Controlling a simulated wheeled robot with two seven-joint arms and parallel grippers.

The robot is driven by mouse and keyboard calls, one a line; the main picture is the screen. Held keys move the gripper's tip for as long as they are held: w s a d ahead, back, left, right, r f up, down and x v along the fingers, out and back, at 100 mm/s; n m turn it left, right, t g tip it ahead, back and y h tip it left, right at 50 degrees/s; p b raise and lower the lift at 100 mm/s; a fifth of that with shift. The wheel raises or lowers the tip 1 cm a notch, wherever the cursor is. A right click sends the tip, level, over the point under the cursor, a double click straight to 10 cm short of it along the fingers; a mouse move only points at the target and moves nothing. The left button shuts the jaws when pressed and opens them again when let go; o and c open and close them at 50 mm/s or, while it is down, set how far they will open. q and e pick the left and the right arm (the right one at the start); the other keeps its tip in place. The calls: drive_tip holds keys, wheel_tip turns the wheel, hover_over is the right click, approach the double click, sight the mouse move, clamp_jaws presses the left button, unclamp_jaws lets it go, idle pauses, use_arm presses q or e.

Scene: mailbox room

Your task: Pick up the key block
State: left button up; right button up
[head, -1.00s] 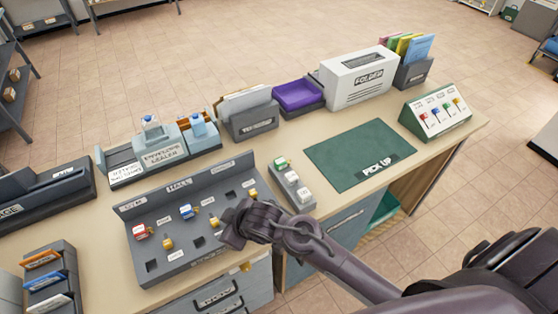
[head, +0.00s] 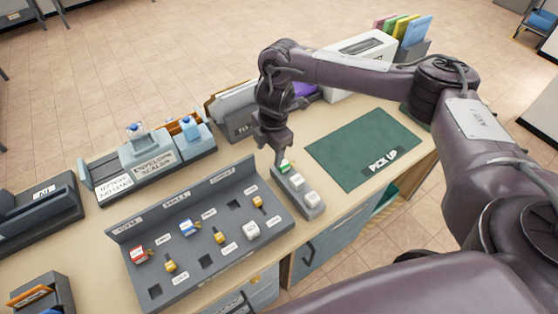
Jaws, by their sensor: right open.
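My right gripper (head: 279,156) is open and points down at the far end of a small grey holder (head: 311,206). Its fingertips are at or just above a green-and-white block (head: 285,168) and partly cover it; I cannot tell whether they touch. Two white blocks (head: 297,180) stand nearer in the same holder. A grey sloped panel (head: 190,275) left of it carries a red-and-white block (head: 139,255), a blue-and-white block (head: 187,228), a white block (head: 252,229) and brass-coloured pieces (head: 219,237). Which block is the key block is not clear. My left gripper is out of view.
A green pick-up mat (head: 350,143) lies bare to the right of the holder. My right arm passes over the table's right part.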

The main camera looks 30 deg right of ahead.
drive_tip(key=m+b, duration=0.1)
drive_tip(key=b, duration=0.2)
hover_over(283, 163)
drive_tip(key=shift+w+d+f+g+h, duration=0.1)
drive_tip(key=shift+d+f+g+h, duration=0.1)
drive_tip(key=shift+f, duration=0.3)
drive_tip(key=shift+d+f+g+h, duration=0.1)
drive_tip(key=shift+d+f+h, duration=0.1)
drive_tip(key=shift+f, duration=0.25)
drive_tip(key=shift+s+f, duration=0.25)
drive_tip(key=shift+f, duration=0.75)
drive_tip(key=shift+a+f+p, duration=0.15)
drive_tip(key=shift+f+p, duration=0.15)
drive_tip(key=shift+p, duration=0.1)
drive_tip(key=f, duration=0.2)
drive_tip(key=f+p, duration=0.1)
drive_tip(key=shift+w+a+f+p, duration=0.2)
drive_tip(key=shift+f+p, duration=0.1)
drive_tip(key=shift+f, duration=0.5)
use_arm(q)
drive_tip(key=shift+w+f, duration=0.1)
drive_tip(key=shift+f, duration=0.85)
use_arm(e)
drive_tip(key=shift+c, duration=0.2)
drive_tip(key=c, duration=1)
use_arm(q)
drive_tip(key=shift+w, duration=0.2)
